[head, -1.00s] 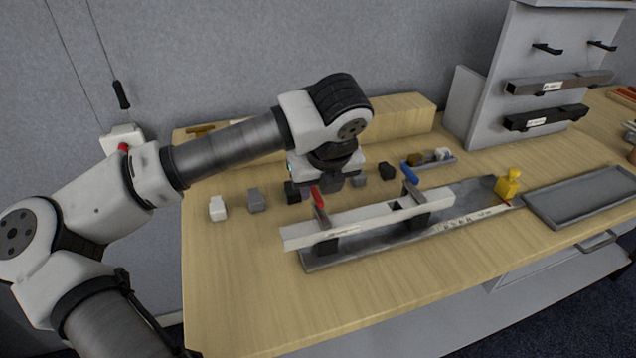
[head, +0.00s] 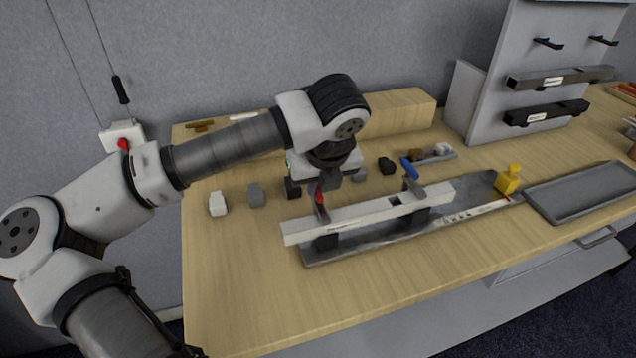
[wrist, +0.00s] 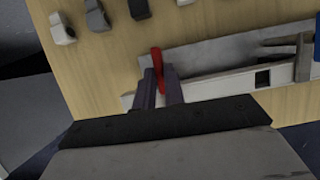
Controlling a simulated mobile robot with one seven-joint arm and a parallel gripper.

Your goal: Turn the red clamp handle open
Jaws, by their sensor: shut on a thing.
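The red clamp handle (head: 319,197) stands at the left part of the long light bar (head: 365,212), which lies on a dark grey base plate (head: 350,247). In the wrist view the red handle (wrist: 158,62) sits between the two fingers of my gripper (wrist: 160,82). The fingers are closed on it, and its red tip sticks out past them. In the head view my gripper (head: 316,184) is at the handle, partly hiding it. A blue clamp handle (head: 409,168) stands farther right on the same bar.
Several small blocks, among them a white one (head: 217,204) and a black one (head: 387,166), stand behind the bar. A yellow piece (head: 508,179) stands at the plate's right end. A grey tray (head: 580,190) lies to the right. The front table is clear.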

